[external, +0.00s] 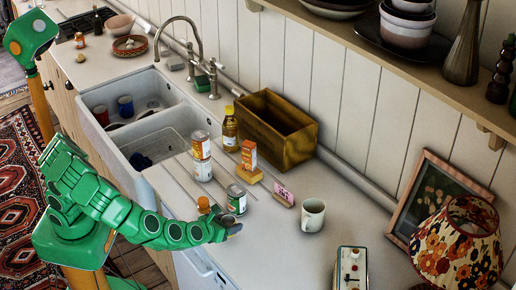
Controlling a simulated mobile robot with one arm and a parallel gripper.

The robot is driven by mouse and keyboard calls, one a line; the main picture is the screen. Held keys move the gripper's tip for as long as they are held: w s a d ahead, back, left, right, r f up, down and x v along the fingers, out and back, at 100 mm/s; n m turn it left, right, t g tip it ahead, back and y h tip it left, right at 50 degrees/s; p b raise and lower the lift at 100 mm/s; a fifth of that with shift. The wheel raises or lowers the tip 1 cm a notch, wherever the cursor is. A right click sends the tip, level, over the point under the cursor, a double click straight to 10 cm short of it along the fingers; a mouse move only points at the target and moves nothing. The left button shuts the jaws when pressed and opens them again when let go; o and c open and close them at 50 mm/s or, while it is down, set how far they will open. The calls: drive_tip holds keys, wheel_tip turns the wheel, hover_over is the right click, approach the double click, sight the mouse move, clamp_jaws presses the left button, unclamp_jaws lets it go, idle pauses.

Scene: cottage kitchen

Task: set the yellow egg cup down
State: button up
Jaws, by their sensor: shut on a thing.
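My gripper (230,228) is at the end of the green arm, over the front part of the worktop in the external view. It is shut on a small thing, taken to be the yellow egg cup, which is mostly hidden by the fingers. Only a trace of yellow and a dark round top show there. I cannot tell whether it touches the worktop (265,262). A small orange thing (203,204) stands just behind my arm, partly hidden.
Close behind my gripper stand a green-labelled can (236,199), stacked cans (202,157), a pink block (284,195) and an orange-white carton (249,155). A white mug (313,215) stands to the right. The worktop between mug and front edge is clear.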

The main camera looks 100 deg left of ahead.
drive_tip(key=shift+f, duration=1.6)
drive_tip(key=shift+f, duration=0.1)
drive_tip(key=o, duration=1.1)
drive_tip(key=shift+c, duration=0.2)
